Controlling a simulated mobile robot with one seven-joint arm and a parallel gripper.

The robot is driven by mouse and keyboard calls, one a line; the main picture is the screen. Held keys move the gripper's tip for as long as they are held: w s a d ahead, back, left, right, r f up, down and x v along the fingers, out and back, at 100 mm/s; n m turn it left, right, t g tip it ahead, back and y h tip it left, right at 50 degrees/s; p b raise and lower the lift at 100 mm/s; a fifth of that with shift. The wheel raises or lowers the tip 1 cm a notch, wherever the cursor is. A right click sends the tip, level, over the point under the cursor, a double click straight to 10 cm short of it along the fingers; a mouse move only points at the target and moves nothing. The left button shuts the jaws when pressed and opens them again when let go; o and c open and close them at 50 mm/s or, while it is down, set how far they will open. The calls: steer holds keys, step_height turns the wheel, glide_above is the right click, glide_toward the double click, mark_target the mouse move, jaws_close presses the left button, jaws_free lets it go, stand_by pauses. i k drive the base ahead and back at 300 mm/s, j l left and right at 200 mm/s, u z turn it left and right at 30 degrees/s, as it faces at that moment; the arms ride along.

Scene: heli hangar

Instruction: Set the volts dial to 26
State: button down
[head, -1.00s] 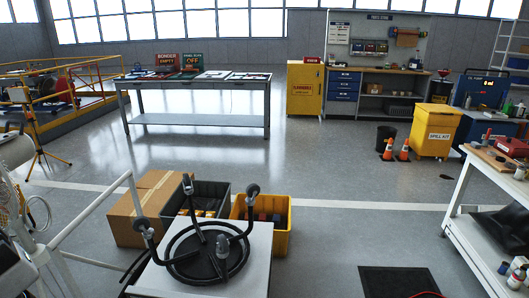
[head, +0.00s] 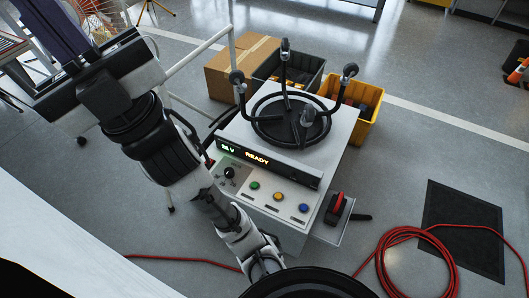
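A white power cart stands below centre in the head view. Its black front panel has a lit display (head: 257,158) that reads READY, with a small green volts figure (head: 228,148) at its left that looks like 28 V. The small black volts dial (head: 229,172) sits on the sloped white face under that figure. Its pointer and scale are too small to read. My arm passes just left of the dial and is apart from it in the picture. My gripper (head: 98,92) seems to be at the arm's upper left end; its fingers cannot be made out.
Right of the dial are green (head: 255,185), yellow (head: 278,196) and blue (head: 303,208) buttons, and a red-handled switch (head: 338,203). A carton (head: 230,70) and yellow bin (head: 362,125) stand behind. Red hose (head: 417,262) coils at right.

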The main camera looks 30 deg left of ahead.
mark_target(229, 173)
steer(key=j+u, duration=0.15)
steer(key=u, duration=0.3)
steer(key=i+j+u, duration=0.1)
steer(key=u, duration=0.4)
steer(key=i+j+z, duration=0.2)
steer(key=j, duration=0.2)
steer(key=i+j+z, duration=0.2)
steer(key=j, duration=0.2)
